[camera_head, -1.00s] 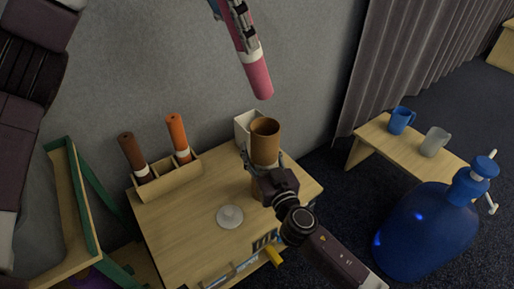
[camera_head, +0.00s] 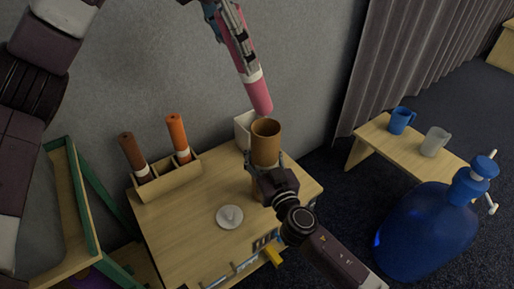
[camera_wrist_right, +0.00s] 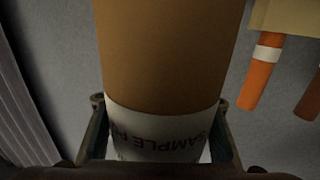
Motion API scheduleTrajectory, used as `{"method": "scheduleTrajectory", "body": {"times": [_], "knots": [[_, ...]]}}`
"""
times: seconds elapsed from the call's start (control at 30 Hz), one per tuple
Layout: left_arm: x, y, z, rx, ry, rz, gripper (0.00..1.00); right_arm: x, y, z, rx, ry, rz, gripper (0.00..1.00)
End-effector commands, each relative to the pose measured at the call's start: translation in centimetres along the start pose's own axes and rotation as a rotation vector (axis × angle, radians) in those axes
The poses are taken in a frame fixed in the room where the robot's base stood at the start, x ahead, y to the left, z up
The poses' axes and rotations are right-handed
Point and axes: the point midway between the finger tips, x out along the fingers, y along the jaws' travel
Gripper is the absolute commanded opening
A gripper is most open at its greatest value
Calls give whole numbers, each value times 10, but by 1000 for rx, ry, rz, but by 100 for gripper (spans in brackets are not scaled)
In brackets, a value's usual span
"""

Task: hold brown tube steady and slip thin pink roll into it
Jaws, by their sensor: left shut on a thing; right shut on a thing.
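The brown tube (camera_head: 265,148) stands upright with its open mouth facing up. My right gripper (camera_head: 264,170) is shut on it from the front. In the right wrist view the tube (camera_wrist_right: 168,50) fills the middle, with a white lettered label low between the fingers (camera_wrist_right: 163,135). My left gripper (camera_head: 241,50) is shut on the pink roll (camera_head: 259,97) and holds it tilted, lower end down. In the head view that end appears just above the tube's mouth, apart from it. The roll's upper part is partly hidden by the fingers.
A wooden rack (camera_head: 168,178) holds a brown roll (camera_head: 134,155) and an orange roll (camera_head: 178,137). A pale box (camera_head: 243,125) stands behind the tube. A white disc (camera_head: 229,217) lies on the wooden table (camera_head: 190,235). A big blue bottle (camera_head: 425,235) stands at right.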

Motion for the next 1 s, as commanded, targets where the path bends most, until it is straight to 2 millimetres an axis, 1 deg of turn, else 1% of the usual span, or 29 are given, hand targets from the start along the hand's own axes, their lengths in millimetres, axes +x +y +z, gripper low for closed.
{"method": "scheduleTrajectory", "body": {"times": [0.93,0.97,1.0], "knots": [[63,0,-24,-1,1,0,18,0,0,0,-1,0,1,5],[62,0,-23,0,0,1,46,0,0,0,-1,0,1,5],[62,0,-23,0,0,1,50,0,0,0,0,0,1,5]]}}
